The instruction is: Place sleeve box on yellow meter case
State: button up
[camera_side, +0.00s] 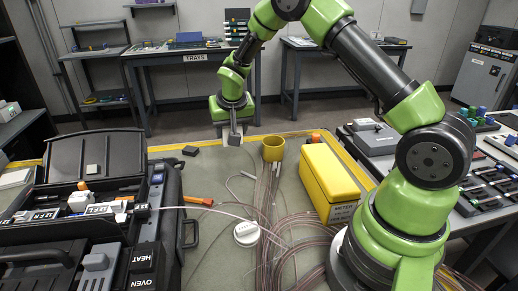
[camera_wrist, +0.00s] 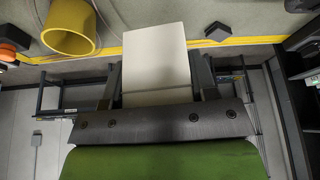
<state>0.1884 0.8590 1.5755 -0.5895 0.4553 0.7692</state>
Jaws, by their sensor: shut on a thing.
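The yellow meter case (camera_side: 325,172) stands on the work mat at the right of the side view, with a "METER" label on its pale lower front. It is not in the wrist view. My gripper (camera_side: 232,130) is at the far edge of the mat, to the left of and beyond the case. In the wrist view my gripper (camera_wrist: 157,78) is shut on a plain cream box, the sleeve box (camera_wrist: 155,55), which sticks out past the fingers. In the side view the box (camera_side: 235,140) is small and greyish; I cannot tell whether it touches the mat.
A yellow cup (camera_side: 273,148) stands between my gripper and the case. A small dark block (camera_side: 190,150) lies left of my gripper. An open splicer case (camera_side: 95,160) fills the left side. Coiled fibres (camera_side: 290,235) and a white disc (camera_side: 246,233) lie on the mat.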

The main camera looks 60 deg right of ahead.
jog(key=shift+s+d+r, duration=0.15)
jog(key=shift+s+r, duration=0.1)
jog(key=shift+r, duration=0.2)
jog(key=s+d+r+m+g, duration=0.3)
jog(key=s+r+m, duration=0.1)
jog(key=s+m, duration=0.65)
jog(key=s+d+r+m+g, duration=0.35)
jog(key=s+m, duration=0.55)
jog(key=s, duration=0.3)
send_over(332, 157)
jog(key=w+a, duration=0.1)
notch_tip(332, 157, down, 3)
jog(key=shift+f, duration=0.2)
jog(key=shift+w+f, duration=0.1)
jog(key=shift+f, duration=2.25)
jog(key=shift+f, duration=0.1)
jog(key=o, duration=0.9)
